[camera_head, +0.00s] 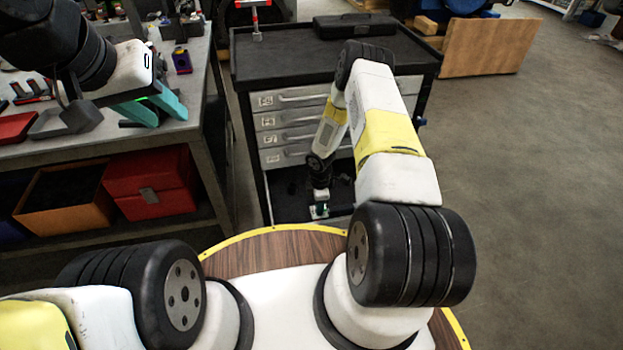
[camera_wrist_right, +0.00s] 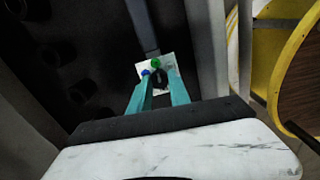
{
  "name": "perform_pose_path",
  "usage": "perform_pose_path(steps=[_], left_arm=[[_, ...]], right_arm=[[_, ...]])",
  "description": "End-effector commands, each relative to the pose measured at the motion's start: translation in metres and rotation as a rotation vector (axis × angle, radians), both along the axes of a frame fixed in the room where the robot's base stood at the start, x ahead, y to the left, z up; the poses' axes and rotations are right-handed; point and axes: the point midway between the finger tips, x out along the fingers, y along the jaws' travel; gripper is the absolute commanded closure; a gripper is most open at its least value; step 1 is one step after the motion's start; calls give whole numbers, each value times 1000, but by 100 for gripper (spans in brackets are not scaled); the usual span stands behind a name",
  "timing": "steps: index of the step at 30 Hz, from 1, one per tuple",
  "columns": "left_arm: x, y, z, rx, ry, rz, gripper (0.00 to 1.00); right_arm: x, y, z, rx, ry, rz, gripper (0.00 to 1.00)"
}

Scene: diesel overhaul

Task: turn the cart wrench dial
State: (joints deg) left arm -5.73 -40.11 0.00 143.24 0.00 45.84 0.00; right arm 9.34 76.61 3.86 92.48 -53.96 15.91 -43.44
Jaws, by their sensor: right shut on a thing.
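The tool cart (camera_head: 285,60) stands ahead, dark with grey labelled drawers and an open lower bay. My right arm reaches over it and down, so my right gripper (camera_head: 320,203) is at the lower bay, small in the head view. In the right wrist view my right gripper (camera_wrist_right: 160,88) has its teal fingers shut on the dark dial (camera_wrist_right: 161,77). The dial sits on a small white plate (camera_wrist_right: 170,66) with a green and a blue spot. The fingers partly hide the dial. My left gripper (camera_head: 158,106) is open and empty above the workbench at left.
The grey workbench (camera_head: 120,138) holds small parts and a red tray (camera_head: 16,127). A red box (camera_head: 150,183) and an orange bin (camera_head: 62,215) stand on its lower shelf. A black case (camera_head: 353,26) lies on the cart top. The floor at right is clear.

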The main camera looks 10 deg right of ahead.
Motion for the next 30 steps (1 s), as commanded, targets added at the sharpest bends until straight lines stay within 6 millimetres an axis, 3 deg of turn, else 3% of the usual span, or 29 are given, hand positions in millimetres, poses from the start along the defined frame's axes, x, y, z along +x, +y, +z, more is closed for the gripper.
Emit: perform_pose_path(steps=[30], left_arm=[[0, 0, 0, 0, 0, 0, 64]], right_arm=[[0, 1, 0, 1, 1, -834, 100]])
